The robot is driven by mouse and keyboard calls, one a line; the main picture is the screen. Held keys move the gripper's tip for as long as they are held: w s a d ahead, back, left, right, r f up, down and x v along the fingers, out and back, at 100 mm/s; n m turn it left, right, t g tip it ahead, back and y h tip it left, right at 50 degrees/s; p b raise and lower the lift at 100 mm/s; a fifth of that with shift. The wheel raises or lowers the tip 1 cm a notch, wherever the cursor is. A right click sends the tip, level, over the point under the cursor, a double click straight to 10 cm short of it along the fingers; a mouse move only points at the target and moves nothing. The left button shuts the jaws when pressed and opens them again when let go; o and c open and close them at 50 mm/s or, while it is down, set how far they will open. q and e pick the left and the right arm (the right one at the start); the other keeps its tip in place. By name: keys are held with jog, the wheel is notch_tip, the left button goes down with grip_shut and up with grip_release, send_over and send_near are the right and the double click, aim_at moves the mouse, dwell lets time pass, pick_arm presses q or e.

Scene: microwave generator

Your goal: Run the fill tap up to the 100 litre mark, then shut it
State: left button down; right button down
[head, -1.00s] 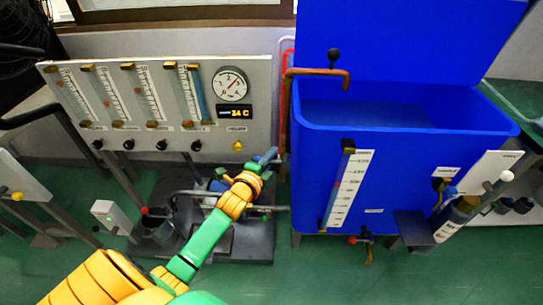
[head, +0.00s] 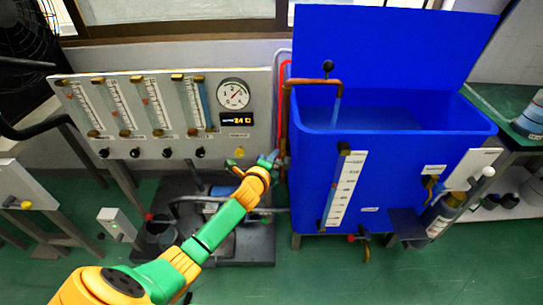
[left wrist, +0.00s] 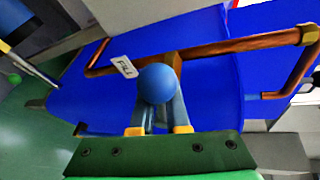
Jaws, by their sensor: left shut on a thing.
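The blue tank (head: 400,165) stands right of centre with its lid up. A copper fill pipe (head: 312,81) bends over its rim, and a pale streak like running water (head: 336,112) hangs below the spout. A scale (head: 345,190) with a sight tube is on the tank's front; its numbers are too small to read surely. My left gripper (head: 270,160) is at the tank's left side. In the left wrist view its fingers are shut on the fill tap's blue ball knob (left wrist: 158,83), beside a FILL label (left wrist: 124,67). My right gripper is not in view.
A panel with several flow tubes (head: 150,105), a round gauge (head: 233,94) and a yellow knob (head: 239,152) stands left of the tank. A drain tap (head: 362,240) is low on the tank's front.

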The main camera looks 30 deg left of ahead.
pick_arm(q)
jog(key=shift+r, duration=0.1)
jog(key=c, duration=1)
grip_release()
jog(key=shift+a, duration=0.1)
jog(key=shift+o, duration=0.4)
jog(key=shift+w, duration=0.1)
jog(key=p+v, duration=0.2)
jog(key=v, duration=0.5)
